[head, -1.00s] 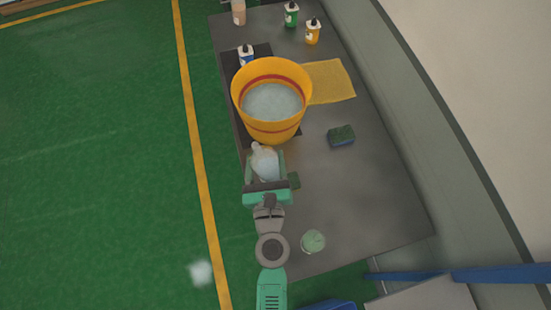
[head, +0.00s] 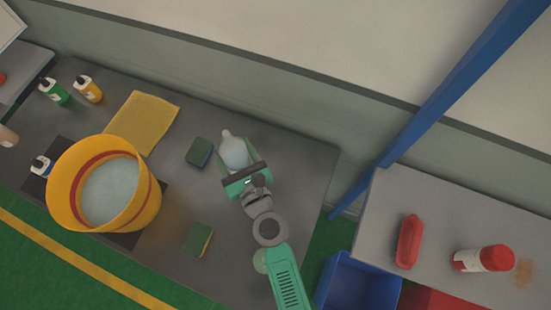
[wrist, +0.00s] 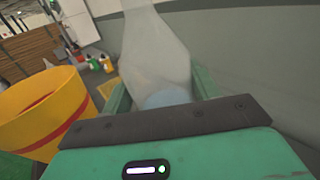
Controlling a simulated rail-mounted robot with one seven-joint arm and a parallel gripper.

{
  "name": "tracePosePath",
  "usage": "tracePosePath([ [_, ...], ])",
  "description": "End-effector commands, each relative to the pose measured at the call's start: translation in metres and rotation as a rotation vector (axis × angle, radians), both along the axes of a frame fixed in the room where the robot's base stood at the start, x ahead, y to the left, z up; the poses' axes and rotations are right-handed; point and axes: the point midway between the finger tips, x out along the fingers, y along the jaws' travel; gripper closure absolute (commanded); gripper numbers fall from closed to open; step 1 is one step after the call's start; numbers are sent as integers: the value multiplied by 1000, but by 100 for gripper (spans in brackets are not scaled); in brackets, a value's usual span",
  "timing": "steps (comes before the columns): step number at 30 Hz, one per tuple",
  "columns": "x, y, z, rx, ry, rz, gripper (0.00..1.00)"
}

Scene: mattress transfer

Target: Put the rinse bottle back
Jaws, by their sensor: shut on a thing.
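The rinse bottle (head: 234,150) is pale and translucent with a narrow top. My gripper (head: 238,170) is shut on it, over the right part of the grey table in the head view. In the wrist view the bottle (wrist: 155,55) stands between the green fingers, with a bluish patch low in it. I cannot tell whether its base touches the table. A pale green round thing (head: 261,261) is partly hidden by my arm.
A yellow bucket (head: 150,205) of water stands at left on a dark mat. At right are another table (head: 440,225), a blue post (head: 440,90) and a blue bin (head: 355,285).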

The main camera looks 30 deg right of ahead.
Motion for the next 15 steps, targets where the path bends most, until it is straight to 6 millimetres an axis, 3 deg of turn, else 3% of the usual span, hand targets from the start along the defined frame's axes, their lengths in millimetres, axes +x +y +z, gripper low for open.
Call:
tracePosePath([
  [1, 3, -19, -31, 6, -4, -19, 73],
  [3, 5, -39, -46, 16, -4, -36, 73],
  [9, 7, -72, -64, 32, -5, -64, 73],
  [13, 7, -76, -63, 35, -6, -67, 73],
  [15, 7, -76, -73, 34, -5, -67, 73],
])
